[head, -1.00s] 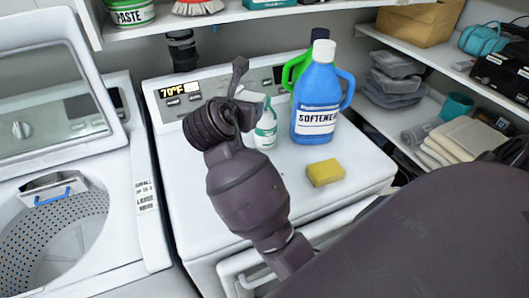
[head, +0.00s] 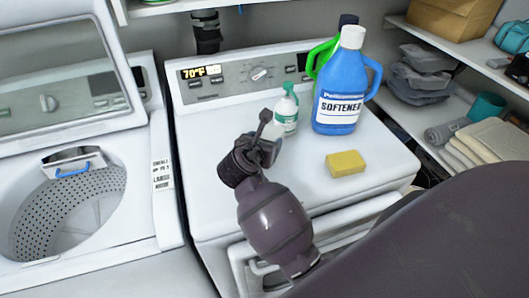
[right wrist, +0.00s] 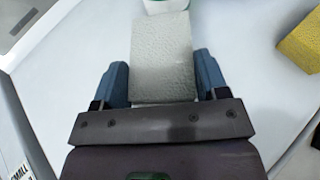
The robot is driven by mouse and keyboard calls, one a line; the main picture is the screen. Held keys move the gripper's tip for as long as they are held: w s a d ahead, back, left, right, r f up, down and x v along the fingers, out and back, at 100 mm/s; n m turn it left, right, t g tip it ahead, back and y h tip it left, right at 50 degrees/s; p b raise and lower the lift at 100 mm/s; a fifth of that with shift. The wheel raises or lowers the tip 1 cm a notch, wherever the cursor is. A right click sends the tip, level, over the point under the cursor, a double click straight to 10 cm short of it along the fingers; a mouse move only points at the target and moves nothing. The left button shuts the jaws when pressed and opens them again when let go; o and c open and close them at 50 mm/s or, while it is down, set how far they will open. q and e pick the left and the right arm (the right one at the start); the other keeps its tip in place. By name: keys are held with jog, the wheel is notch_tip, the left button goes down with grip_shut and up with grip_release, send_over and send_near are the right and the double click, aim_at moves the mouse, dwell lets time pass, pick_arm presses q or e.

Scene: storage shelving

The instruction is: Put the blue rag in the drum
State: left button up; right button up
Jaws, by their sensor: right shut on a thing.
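The drum (head: 45,228) is the perforated tub of the open washer at the left in the head view. My right gripper (head: 262,135) is over the white machine top, to the right of the drum. In the right wrist view its blue fingers (right wrist: 162,78) are shut on a pale grey, textured block (right wrist: 163,50). In the head view that block is not clearly visible. No blue rag can be made out in either view. My left gripper is not in view.
A yellow sponge (head: 346,163), a blue softener jug (head: 342,90) and a small white-green bottle (head: 286,110) stand on the machine top (head: 215,120). The raised washer lid (head: 60,95) is behind the drum. Shelves with folded cloths (head: 490,140) are at the right.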

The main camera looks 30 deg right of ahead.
jog(key=shift+f, duration=1.85)
jog(key=shift+f, duration=0.1)
jog(key=o, duration=1)
